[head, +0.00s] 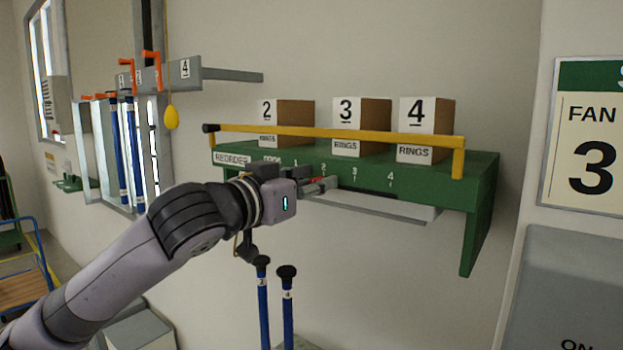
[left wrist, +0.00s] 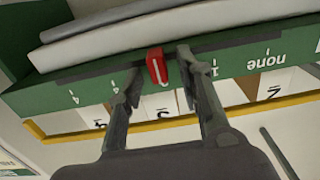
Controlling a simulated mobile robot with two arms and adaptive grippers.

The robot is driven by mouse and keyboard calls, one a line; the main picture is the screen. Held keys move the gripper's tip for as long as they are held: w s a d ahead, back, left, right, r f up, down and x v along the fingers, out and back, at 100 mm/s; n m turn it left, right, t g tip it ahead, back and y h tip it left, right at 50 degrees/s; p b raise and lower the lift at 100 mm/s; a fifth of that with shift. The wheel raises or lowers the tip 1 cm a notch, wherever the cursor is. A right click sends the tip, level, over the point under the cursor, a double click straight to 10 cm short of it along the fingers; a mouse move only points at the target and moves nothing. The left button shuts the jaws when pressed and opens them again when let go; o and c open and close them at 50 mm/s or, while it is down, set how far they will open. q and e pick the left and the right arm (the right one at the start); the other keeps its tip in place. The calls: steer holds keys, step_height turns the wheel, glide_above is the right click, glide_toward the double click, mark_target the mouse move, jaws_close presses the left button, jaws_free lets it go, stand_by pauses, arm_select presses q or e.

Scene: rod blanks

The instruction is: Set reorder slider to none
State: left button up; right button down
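The reorder slider is a red tab on the front edge of the green shelf (head: 482,190). In the left wrist view, upside down, the red tab (left wrist: 157,66) stands near the 2 position, between 1 and 3; "none" (left wrist: 266,56) is to its right. The left gripper (left wrist: 159,64) is open, one finger on each side of the tab, with gaps visible. In the head view the left gripper (head: 325,184) is at the shelf front, and only a bit of the red tab (head: 315,181) shows. The right gripper is not in view.
Boxes of rings marked 2 (head: 267,112), 3 (head: 346,112) and 4 (head: 416,115) stand on the shelf behind a yellow rail (head: 330,132). A grey ledge (head: 385,206) sits below the shelf front. Blue rods (head: 288,315) stand below my left arm.

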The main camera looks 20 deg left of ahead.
arm_select(q)
steer(key=shift+c, duration=0.5)
jaws_close()
stand_by(0.3)
